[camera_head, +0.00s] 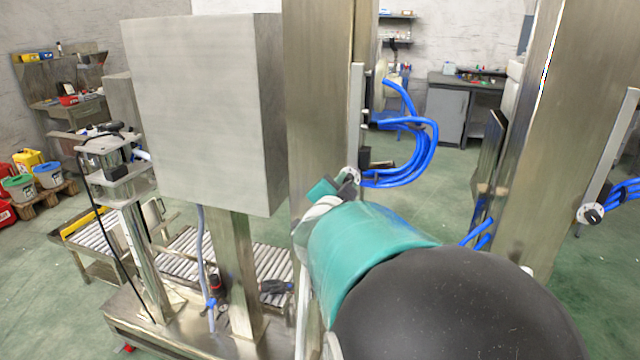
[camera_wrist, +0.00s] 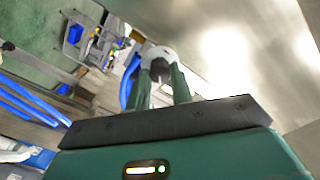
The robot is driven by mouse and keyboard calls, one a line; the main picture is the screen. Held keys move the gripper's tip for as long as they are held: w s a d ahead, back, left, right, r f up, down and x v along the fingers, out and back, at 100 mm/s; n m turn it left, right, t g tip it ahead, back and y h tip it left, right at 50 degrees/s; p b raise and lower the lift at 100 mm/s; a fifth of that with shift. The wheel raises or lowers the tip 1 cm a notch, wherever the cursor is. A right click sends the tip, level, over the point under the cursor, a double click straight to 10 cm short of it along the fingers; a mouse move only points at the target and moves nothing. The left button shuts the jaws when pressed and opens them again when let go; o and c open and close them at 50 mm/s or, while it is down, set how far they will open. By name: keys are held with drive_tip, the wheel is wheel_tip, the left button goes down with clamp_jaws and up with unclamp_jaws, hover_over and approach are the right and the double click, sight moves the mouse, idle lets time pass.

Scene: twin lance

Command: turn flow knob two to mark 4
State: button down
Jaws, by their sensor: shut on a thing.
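A flow knob with a white round dial (camera_head: 353,174) sits on the side of the near steel column, just beyond my fingertips. My gripper (camera_head: 342,186) reaches it from the front, and my green arm hides part of it. In the wrist view my two green fingers (camera_wrist: 161,78) are shut on the dark knob, with the white dial plate (camera_wrist: 155,54) behind it. The dial marks and the pointer are too small and covered to read. A second, similar knob (camera_head: 592,214) with a white dial is on the right column, apart from my gripper. No number labels are legible.
Blue hoses (camera_head: 415,150) loop out close beside the held knob. A large grey cabinet (camera_head: 200,105) stands left of the near column (camera_head: 318,90). A roller conveyor (camera_head: 185,250) lies low behind. Open green floor shows between the two columns.

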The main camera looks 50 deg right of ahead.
drive_tip(key=c, duration=1.2)
unclamp_jaws()
drive_tip(key=shift+d, duration=0.1)
drive_tip(key=shift+c, duration=0.2)
drive_tip(key=shift+a, duration=0.2)
